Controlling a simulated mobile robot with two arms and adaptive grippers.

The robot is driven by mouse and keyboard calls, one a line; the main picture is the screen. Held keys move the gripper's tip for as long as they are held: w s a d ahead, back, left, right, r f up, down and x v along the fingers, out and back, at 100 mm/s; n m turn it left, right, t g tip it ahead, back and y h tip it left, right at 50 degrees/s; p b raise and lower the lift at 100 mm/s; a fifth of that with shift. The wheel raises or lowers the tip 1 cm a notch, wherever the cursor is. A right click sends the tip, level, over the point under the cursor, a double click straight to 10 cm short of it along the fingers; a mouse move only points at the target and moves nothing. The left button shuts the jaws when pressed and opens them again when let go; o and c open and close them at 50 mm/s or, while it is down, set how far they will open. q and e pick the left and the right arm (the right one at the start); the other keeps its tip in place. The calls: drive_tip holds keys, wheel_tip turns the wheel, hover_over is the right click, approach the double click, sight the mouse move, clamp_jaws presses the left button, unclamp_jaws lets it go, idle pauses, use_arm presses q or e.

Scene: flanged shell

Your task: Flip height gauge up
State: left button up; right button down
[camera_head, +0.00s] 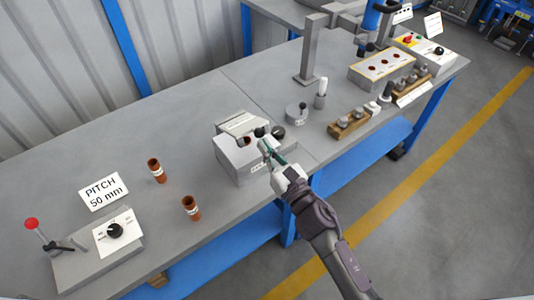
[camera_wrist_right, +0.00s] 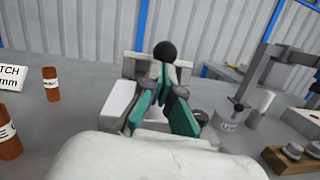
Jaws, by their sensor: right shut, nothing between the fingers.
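A grey block-shaped fixture (camera_head: 238,160) with a small label stands on the bench in the middle of the head view. Dark round knobs (camera_head: 278,132) show at its top right; which part is the height gauge I cannot tell for sure. My right gripper (camera_head: 265,146) is shut and empty at the fixture's right side, close to the knobs. In the right wrist view its green-padded fingers (camera_wrist_right: 163,88) meet just below a black ball knob (camera_wrist_right: 165,50); contact is unclear. The fingers hide part of the fixture there. My left gripper is not in view.
Two brown cylinders (camera_head: 156,170) (camera_head: 191,208) and a lever box (camera_head: 98,250) stand left on the bench (camera_head: 150,120). A column stand (camera_head: 310,50), wooden blocks (camera_head: 350,124) and control boxes (camera_head: 380,68) stand right. Bare bench lies behind the fixture.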

drive_tip(key=r+p, duration=0.3)
drive_tip(key=shift+w+a+g+p, duration=0.1)
drive_tip(key=shift+w+g+p, duration=0.1)
drive_tip(key=shift+g+p, duration=0.1)
wheel_tip(320, 180, up, 8)
drive_tip(key=p, duration=0.6)
hover_over(250, 129)
drive_tip(key=shift+w, duration=0.15)
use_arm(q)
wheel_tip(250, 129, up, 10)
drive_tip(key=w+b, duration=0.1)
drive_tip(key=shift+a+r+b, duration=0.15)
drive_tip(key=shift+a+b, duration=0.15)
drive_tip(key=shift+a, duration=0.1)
use_arm(e)
drive_tip(key=r+x, duration=0.1)
drive_tip(key=x, duration=1)
drive_tip(key=shift+s+a+r, duration=0.2)
drive_tip(key=shift+s+r, duration=0.05)
drive_tip(key=shift+s, duration=0.05)
